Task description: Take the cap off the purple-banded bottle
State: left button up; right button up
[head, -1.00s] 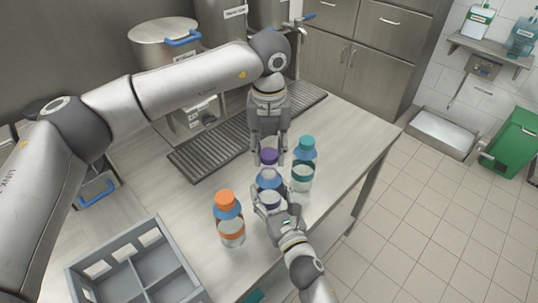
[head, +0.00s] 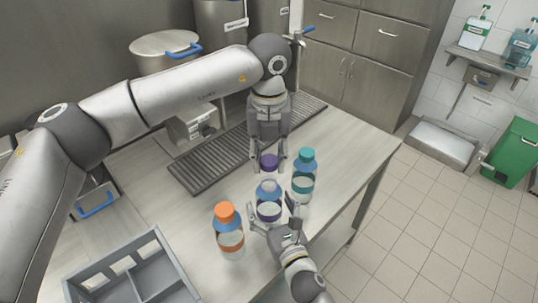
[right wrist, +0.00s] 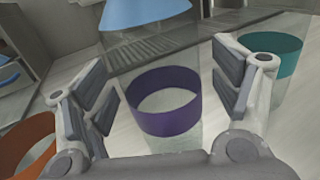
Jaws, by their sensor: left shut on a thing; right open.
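The purple-banded bottle (head: 268,212) stands upright on the counter with a blue shoulder. It fills the middle of the right wrist view (right wrist: 165,103). Its purple cap (head: 269,161) is between the fingers of my left gripper (head: 269,165), which is shut on it and points down. The cap appears to be held just above the bottle's neck, with a small gap. My right gripper (head: 274,214) is open at the bottle's near side. In the right wrist view its fingers stand on both sides of the bottle, apart from it.
An orange-capped bottle (head: 229,241) stands to the left and a teal-capped bottle (head: 303,183) close on the right. A grey divided crate (head: 155,275) sits at front left. A drain grate (head: 210,160) lies behind. The counter's right end is clear.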

jog(key=v, duration=1.1)
jog(key=shift+s+d, duration=0.1)
jog(key=shift+s, duration=0.2)
